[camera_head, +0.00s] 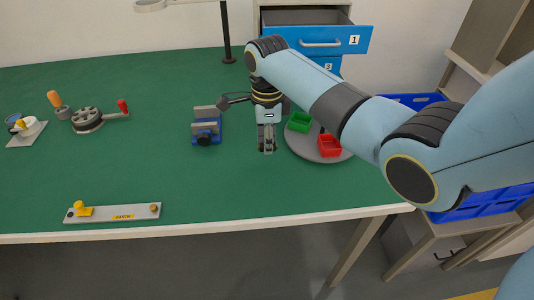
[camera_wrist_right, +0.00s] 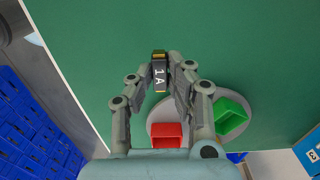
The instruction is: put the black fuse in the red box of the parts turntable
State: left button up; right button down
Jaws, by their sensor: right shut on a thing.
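My right gripper (camera_head: 267,148) points down over the green table, just left of the parts turntable (camera_head: 297,147). In the right wrist view the gripper (camera_wrist_right: 168,75) is shut on the dark fuse (camera_wrist_right: 159,77), which has a brass-coloured cap and white "1A" lettering. The fuse cannot be made out in the head view. The red box (camera_head: 329,146) sits on the near right of the turntable, and it also shows in the wrist view (camera_wrist_right: 167,136). My left gripper is not in view.
A green box (camera_head: 299,122) shares the turntable. A blue vise (camera_head: 206,130) stands to the left of the gripper. A drawer unit (camera_head: 320,40) with an open drawer is behind. A grey bar (camera_head: 112,213) lies near the front edge. The table between bar and vise is clear.

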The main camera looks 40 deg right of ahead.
aim_at(267, 161)
jog(key=shift+f, duration=2)
jog(key=shift+f, duration=0.1)
jog(key=c, duration=1.3)
grip_release()
jog(key=shift+o, duration=0.2)
